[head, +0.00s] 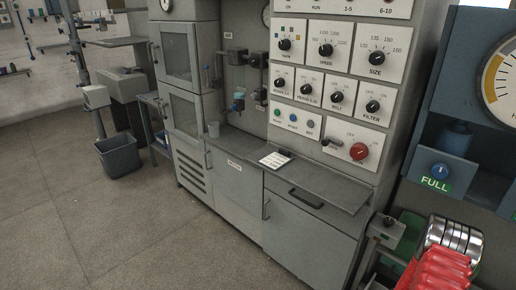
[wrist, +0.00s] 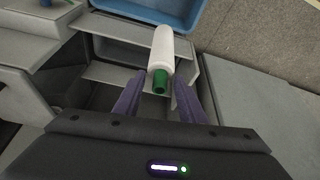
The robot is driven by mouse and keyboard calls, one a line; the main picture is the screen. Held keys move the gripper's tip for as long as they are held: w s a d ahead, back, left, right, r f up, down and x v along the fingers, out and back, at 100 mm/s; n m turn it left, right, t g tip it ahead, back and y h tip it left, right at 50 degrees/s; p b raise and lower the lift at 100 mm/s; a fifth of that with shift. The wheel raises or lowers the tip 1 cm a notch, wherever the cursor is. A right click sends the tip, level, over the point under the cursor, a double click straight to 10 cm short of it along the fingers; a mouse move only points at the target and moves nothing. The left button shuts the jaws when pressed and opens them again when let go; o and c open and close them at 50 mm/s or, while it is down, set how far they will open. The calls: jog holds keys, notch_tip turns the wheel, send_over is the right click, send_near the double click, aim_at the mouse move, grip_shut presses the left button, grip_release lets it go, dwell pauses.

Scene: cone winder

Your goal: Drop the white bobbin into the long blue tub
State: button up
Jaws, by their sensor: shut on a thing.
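The white bobbin (wrist: 162,50) shows in the wrist view as a long white tube with a green end toward me. My gripper (wrist: 160,84) has its purple fingers on either side of the bobbin's green end and is shut on it. The white end points up the picture, toward a blue tub (wrist: 140,12) at the top edge. Only part of the tub is in view, and the bobbin's far tip reaches near its edge in the picture. The head view shows neither my gripper, the bobbin nor the blue tub.
In the head view, a grey machine with a control panel (head: 340,75) and a narrow counter (head: 318,190) fills the middle. A dark bucket (head: 118,157) stands on the floor at left. The floor (head: 100,230) in the left foreground is clear.

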jog(key=s+d+f+m, duration=0.1)
jog(key=s+d+f, duration=0.2)
jog(key=s+f, duration=0.5)
jog(key=shift+s+f+m, duration=0.2)
jog(key=shift+m, duration=0.1)
jog(key=shift+f, duration=0.15)
jog(key=shift+a+f, duration=0.1)
jog(key=shift+f, duration=2.75)
jog(key=o, duration=1)
jog(key=shift+o, duration=0.2)
